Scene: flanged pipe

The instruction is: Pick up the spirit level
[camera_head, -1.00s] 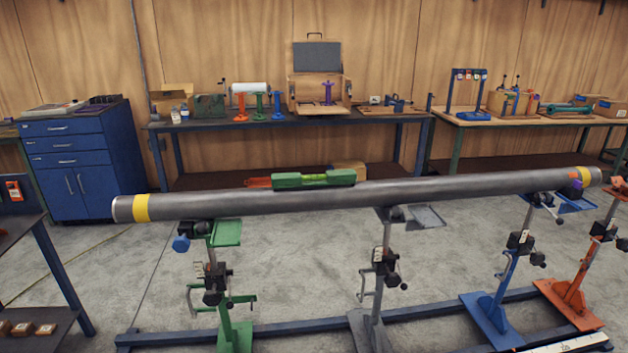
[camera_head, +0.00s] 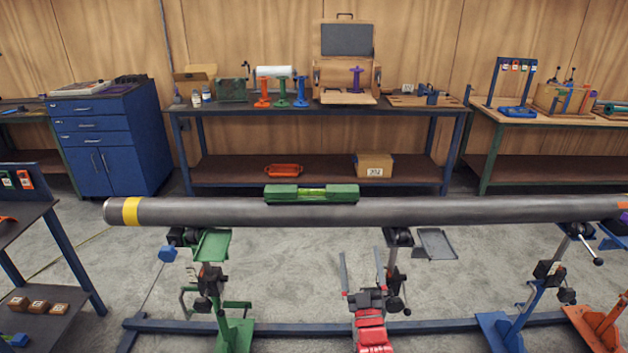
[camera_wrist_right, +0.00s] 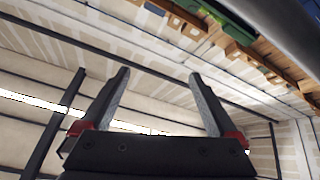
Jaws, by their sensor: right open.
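The green spirit level (camera_head: 280,194) with a bright yellow-green vial lies flat along the top of the long grey pipe (camera_head: 450,211), left of the picture's middle. Its green body also shows at the top of the right wrist view (camera_wrist_right: 237,17), beside the pipe (camera_wrist_right: 288,32). My right gripper (camera_head: 360,254) is open and empty, fingers pointing up, below the pipe and a little right of the level. Its two spread fingers also show in the right wrist view (camera_wrist_right: 159,74), with nothing between them. My left gripper is not in view.
The pipe rests on a green stand (camera_head: 212,245), a grey stand (camera_head: 398,240) and a blue stand (camera_head: 548,280). The grey stand is close beside my right gripper. A workbench (camera_head: 230,110) with tools stands behind. The air above the pipe and level is clear.

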